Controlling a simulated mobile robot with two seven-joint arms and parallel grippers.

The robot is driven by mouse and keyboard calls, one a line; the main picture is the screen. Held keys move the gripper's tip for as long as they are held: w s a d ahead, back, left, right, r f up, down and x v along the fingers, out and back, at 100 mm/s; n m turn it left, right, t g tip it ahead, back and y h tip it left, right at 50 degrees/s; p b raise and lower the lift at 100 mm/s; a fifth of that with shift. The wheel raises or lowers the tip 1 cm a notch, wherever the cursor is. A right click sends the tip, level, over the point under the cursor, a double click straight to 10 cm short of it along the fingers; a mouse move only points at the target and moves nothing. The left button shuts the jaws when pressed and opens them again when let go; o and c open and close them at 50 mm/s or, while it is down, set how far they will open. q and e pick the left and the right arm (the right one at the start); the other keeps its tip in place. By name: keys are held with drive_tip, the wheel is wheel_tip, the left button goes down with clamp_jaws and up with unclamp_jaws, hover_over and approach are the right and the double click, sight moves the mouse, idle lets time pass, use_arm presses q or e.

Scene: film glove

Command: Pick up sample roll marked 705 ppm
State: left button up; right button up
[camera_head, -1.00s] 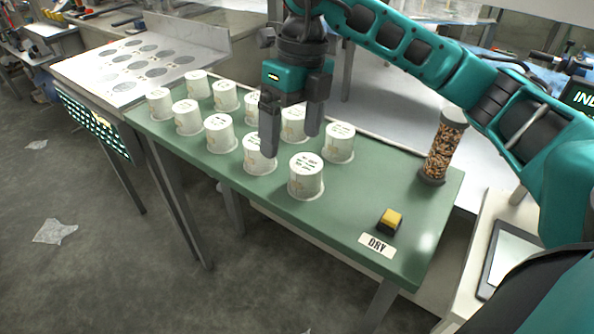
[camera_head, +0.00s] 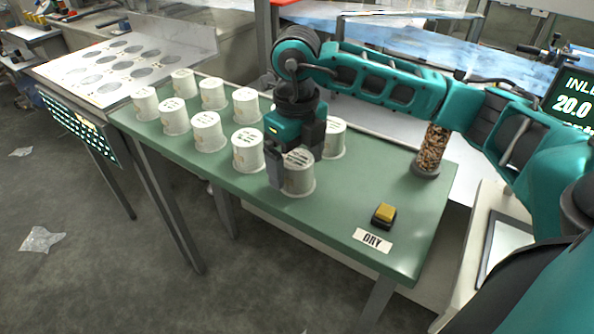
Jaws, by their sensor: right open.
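Several white sample rolls stand upright in two rows on the green table (camera_head: 340,205); the print on their tops is too small to read, so I cannot tell which is marked 705 ppm. My right gripper (camera_head: 292,172) is open and low at the right end of the front row. One finger is at the left of the front-right roll (camera_head: 299,178), the other behind it, and the gripper covers part of its top. The back-right roll (camera_head: 334,140) is partly hidden behind the gripper. Other rolls include the front-row one (camera_head: 247,150) just left of the gripper. My left gripper is not in view.
A clear cylinder of brown pellets (camera_head: 431,150) stands at the table's right end, below my right arm. A yellow-and-black block (camera_head: 383,215) and a DRY label (camera_head: 372,241) are near the front right. A metal plate with round recesses (camera_head: 120,68) is at left.

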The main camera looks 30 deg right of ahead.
drive_tip(key=shift+f, duration=0.8)
drive_tip(key=shift+c, duration=0.2)
drive_tip(key=c, duration=1.2)
drive_tip(key=shift+o, duration=0.2)
drive_tip(key=shift+r, duration=0.15)
